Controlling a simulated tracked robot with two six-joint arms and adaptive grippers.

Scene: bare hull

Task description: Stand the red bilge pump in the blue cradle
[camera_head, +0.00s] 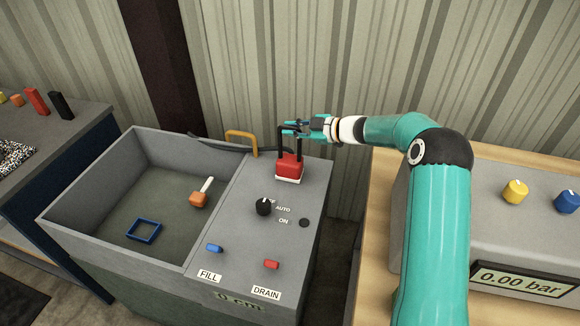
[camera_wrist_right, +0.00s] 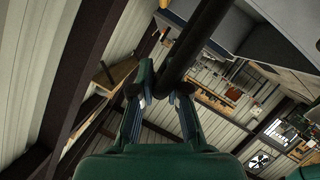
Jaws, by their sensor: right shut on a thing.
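The red bilge pump (camera_head: 289,165) has a white base and a tall black handle. It is upright at the back right of the grey top panel; I cannot tell whether its base touches the panel. My right gripper (camera_head: 291,128) comes in from the right and is shut on the top of the black handle. In the right wrist view a dark bar (camera_wrist_right: 196,42) runs between the fingers of this gripper (camera_wrist_right: 161,90). The blue cradle (camera_head: 143,230), a small square frame, lies on the basin floor, left of the pump. My left gripper is not in view.
The grey basin (camera_head: 90,250) has raised walls. An orange float with a white stem (camera_head: 199,198) is inside it. A yellow handle (camera_head: 241,137) and dark hose (camera_head: 222,148) are at the back. The panel has a black knob (camera_head: 263,207), a blue switch (camera_head: 214,248) and a red switch (camera_head: 271,264).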

